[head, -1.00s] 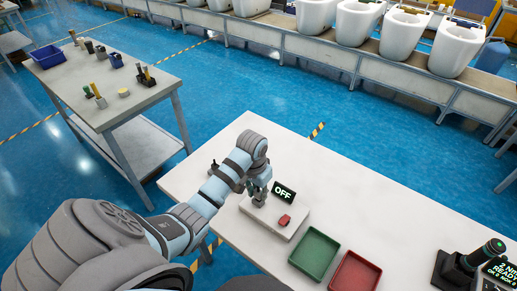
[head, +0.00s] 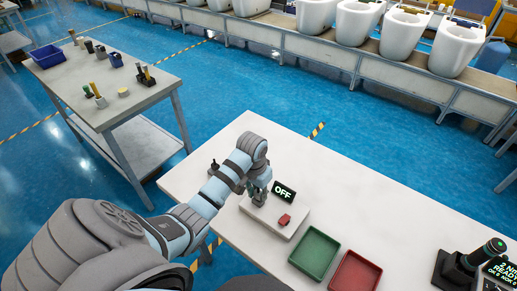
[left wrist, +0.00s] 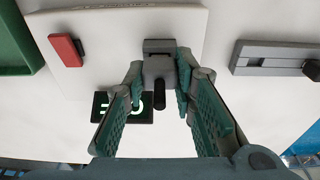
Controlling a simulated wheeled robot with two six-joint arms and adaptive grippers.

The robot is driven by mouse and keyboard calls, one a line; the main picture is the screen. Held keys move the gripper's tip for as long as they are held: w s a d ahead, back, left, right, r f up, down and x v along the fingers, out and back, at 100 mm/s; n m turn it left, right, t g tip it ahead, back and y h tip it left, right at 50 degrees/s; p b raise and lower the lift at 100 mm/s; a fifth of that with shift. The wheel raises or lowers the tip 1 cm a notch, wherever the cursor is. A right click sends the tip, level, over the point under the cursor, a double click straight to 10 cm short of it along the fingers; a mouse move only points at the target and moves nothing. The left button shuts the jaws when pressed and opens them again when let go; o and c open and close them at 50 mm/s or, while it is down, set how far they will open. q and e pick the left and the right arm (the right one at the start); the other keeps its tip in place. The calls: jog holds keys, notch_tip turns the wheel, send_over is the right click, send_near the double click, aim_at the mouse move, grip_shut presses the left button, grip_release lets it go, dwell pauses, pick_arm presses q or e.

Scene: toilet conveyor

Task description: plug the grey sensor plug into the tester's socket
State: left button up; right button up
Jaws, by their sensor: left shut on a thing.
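The tester is a white box (head: 268,222) with a dark screen (head: 284,193) reading OFF and a red switch (head: 284,220). My left gripper (head: 259,197) is low over its left part. In the left wrist view, the left gripper (left wrist: 160,75) is shut on the grey sensor plug (left wrist: 157,68), whose dark stub points toward the camera side. The plug's far end meets the dark grey socket (left wrist: 158,46) on the tester. The fingers hide part of this, and I cannot tell how deep the plug sits. My right gripper is not in view.
A green tray (head: 315,253) and a red tray (head: 355,272) stand right of the tester. A grey holder (left wrist: 275,58) lies beside the tester in the left wrist view. A black device (head: 458,268) stands at far right. The back of the white table (head: 330,185) is clear.

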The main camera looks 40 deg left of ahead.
aim_at(257, 193)
pick_arm(q)
jog(key=shift+f, duration=0.4)
jog(key=o, duration=0.9)
jog(key=shift+o, duration=0.2)
jog(key=r, duration=0.5)
jog(key=s+r, duration=0.1)
jog(key=r, duration=0.1)
jog(key=shift+r, duration=0.2)
jog(key=shift+w, duration=0.1)
jog(key=shift+c, duration=0.3)
